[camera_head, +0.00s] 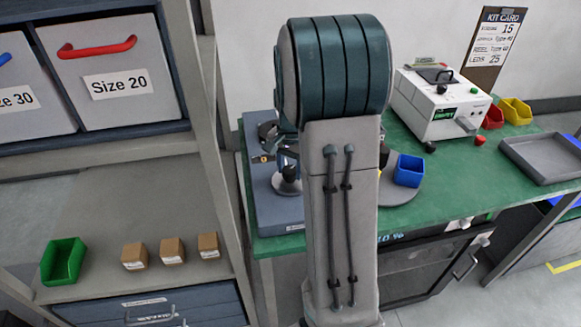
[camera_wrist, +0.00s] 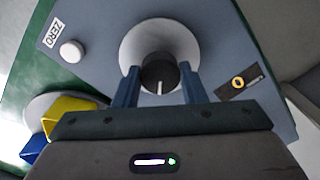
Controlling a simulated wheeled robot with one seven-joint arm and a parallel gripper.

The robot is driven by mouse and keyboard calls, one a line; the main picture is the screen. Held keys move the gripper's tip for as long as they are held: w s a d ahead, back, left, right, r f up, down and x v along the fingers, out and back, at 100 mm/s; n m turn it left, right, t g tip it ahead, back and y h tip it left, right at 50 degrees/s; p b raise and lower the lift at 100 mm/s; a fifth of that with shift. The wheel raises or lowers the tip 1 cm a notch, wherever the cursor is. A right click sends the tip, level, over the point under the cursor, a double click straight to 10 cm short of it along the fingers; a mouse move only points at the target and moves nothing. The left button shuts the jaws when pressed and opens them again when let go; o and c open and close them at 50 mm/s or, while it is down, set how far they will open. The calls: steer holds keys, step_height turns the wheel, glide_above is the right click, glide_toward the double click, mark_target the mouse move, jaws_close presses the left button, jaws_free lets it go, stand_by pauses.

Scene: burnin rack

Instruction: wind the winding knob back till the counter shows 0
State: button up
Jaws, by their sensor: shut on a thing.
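The winding knob (camera_wrist: 159,72) is dark and round with a white pointer line, in front of a pale grey disc (camera_wrist: 188,40) on the blue-grey winder panel. My gripper (camera_wrist: 158,78) has one blue finger on each side of the knob and is shut on it. The pointer line points toward my gripper. A dark plate (camera_wrist: 237,84) at right bears an orange mark like a 0, with small unreadable text beside it.
A round white button (camera_wrist: 71,53) sits beside a ZERO label (camera_wrist: 54,32). Blue (camera_head: 409,170) and yellow (camera_wrist: 68,110) bins stand near the winder. A white tester (camera_head: 439,103) and grey tray (camera_head: 545,158) are farther right on the bench. A shelf rack stands left.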

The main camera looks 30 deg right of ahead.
stand_by(0.3)
steer(key=o, duration=1)
steer(key=shift+r, duration=0.1)
step_height(320, 180, up, 14)
steer(key=shift+s+f, duration=0.15)
steer(key=shift+s+a+f+n+t, duration=0.45)
steer(key=shift+s+a+f+n, duration=0.45)
steer(key=shift+s+a+n, duration=1.7)
steer(key=shift+s+a+f+n+t, duration=0.5)
steer(key=shift+s+a+f+n, duration=0.5)
steer(key=shift+s+a, duration=1.9)
steer(key=shift+s+a+f+n+t, duration=0.65)
steer(key=shift+s+a+n, duration=1.1)
steer(key=shift+s, duration=2.1)
